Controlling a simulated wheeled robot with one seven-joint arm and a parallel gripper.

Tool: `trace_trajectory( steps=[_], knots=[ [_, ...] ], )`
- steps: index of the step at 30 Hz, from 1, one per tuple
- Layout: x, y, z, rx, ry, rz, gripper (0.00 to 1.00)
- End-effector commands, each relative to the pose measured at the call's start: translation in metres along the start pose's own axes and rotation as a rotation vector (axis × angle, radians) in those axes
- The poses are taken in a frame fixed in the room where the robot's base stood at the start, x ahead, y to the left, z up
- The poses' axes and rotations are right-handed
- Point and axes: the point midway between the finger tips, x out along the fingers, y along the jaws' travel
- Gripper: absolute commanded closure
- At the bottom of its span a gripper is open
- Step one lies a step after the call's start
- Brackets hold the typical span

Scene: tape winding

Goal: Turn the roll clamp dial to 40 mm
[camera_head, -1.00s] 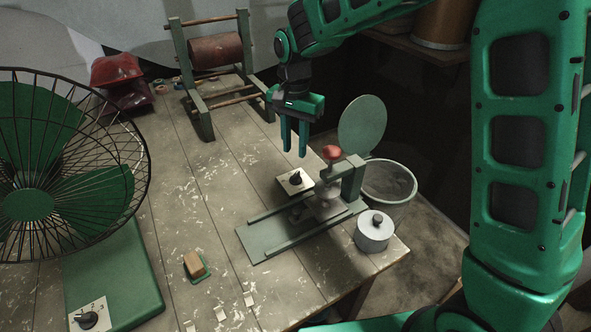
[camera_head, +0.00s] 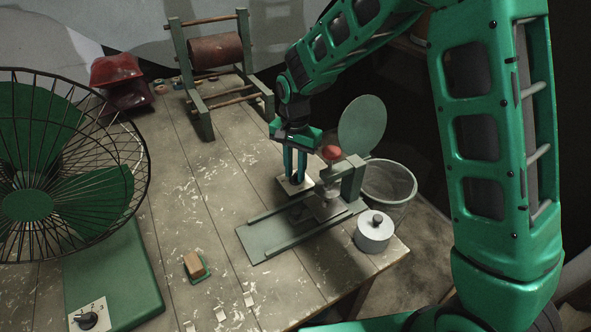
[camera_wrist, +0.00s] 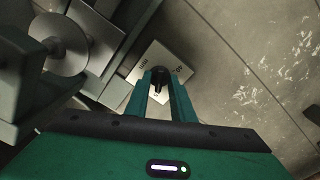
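The dial is a black knob (camera_wrist: 159,74) on a pale square plate (camera_wrist: 140,87) with small dark markings. One mark to the right of the knob looks like 40; the knob's exact setting is too small to tell. In the head view the plate (camera_head: 284,187) lies beside the green clamp device (camera_head: 352,180), and the fingers partly hide the knob. My gripper (camera_head: 296,178) points down over the dial. In the wrist view its fingers (camera_wrist: 162,84) are apart, one on each side of the knob; I cannot tell whether they touch it.
The clamp's red knob (camera_head: 331,153) stands close right of my gripper. A lidded pot (camera_head: 374,235) is at the table's right edge, with a bin (camera_head: 389,183) beyond. A wire-cage fan (camera_head: 60,165), roller stand (camera_head: 207,115) and brush (camera_head: 195,265) lie leftward.

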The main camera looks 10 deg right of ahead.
Motion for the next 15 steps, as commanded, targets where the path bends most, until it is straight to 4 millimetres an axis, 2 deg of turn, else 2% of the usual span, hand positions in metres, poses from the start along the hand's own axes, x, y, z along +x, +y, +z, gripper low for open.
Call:
trace_trajectory(
  steps=[1,2,3,15],
  knots=[
    [-0.0002,-0.0001,0.0000,0.000,0.000,0.000,0.92],
    [-0.0002,-0.0001,0.0000,0.000,0.000,0.000,0.99],
    [-0.0002,-0.0002,0.0000,0.000,0.000,0.000,1.00],
    [-0.0006,-0.0001,-0.0012,-0.042,0.001,-0.002,1.00]
  ],
)
